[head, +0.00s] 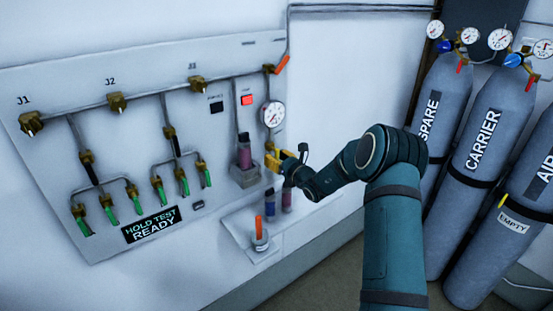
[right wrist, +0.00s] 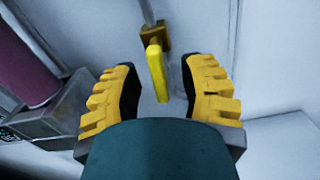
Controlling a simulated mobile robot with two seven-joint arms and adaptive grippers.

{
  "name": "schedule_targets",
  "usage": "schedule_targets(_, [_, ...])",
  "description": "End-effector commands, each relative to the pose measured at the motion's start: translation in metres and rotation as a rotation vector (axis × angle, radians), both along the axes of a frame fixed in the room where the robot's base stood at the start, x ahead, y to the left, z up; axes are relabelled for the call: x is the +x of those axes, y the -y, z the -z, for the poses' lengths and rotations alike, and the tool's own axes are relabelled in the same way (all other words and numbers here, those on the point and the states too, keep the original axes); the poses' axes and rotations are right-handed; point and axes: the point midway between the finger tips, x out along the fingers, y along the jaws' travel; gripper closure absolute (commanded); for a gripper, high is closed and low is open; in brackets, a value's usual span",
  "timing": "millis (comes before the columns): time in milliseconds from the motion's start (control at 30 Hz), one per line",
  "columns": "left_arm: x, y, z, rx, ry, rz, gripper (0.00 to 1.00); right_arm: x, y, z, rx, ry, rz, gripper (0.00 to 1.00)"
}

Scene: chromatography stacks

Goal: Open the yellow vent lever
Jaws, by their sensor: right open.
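The yellow vent lever (right wrist: 156,72) hangs down from a brass valve body (right wrist: 154,40) in the right wrist view. My right gripper (right wrist: 160,88) is open, with one yellow-and-black finger on each side of the lever and a visible gap to both. In the head view my right gripper (head: 275,160) is at the panel's right edge, below the round gauge. There the lever cannot be told apart from the yellow fingers. My left gripper is not in view.
The wall panel (head: 60,150) carries several brass valves, green levers and a gauge (head: 273,114). A purple column (head: 244,150) stands in a holder left of my gripper. A small shelf (head: 238,228) with vials is below. Gas cylinders (head: 490,135) stand at right.

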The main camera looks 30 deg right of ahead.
Motion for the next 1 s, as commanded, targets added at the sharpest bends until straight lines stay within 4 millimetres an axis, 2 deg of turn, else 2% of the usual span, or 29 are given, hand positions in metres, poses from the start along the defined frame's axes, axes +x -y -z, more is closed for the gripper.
schedule_targets(300, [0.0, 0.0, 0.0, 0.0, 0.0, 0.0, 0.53, 0.002, 0.0, 0.0, 0.0, 0.0, 0.0, 0.59])
schedule_targets(367, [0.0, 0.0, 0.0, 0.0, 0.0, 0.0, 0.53, 0.002, 0.0, 0.0, 0.0, 0.0, 0.0, 0.8])
schedule_targets(400, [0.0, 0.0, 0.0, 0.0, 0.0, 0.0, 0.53, 0.002, 0.0, 0.0, 0.0, 0.0, 0.0, 0.94])
schedule_targets(433, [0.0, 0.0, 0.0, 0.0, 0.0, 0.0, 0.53, 0.002, 0.0, 0.0, 0.0, 0.0, 0.0, 1.0])
schedule_targets(733, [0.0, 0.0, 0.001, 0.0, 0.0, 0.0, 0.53, 0.002, 0.0, 0.0, -0.006, 0.002, -0.001, 1.0])
schedule_targets(1000, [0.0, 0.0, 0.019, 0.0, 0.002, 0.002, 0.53, 0.002, 0.002, 0.002, -0.119, 0.012, -0.001, 1.0])
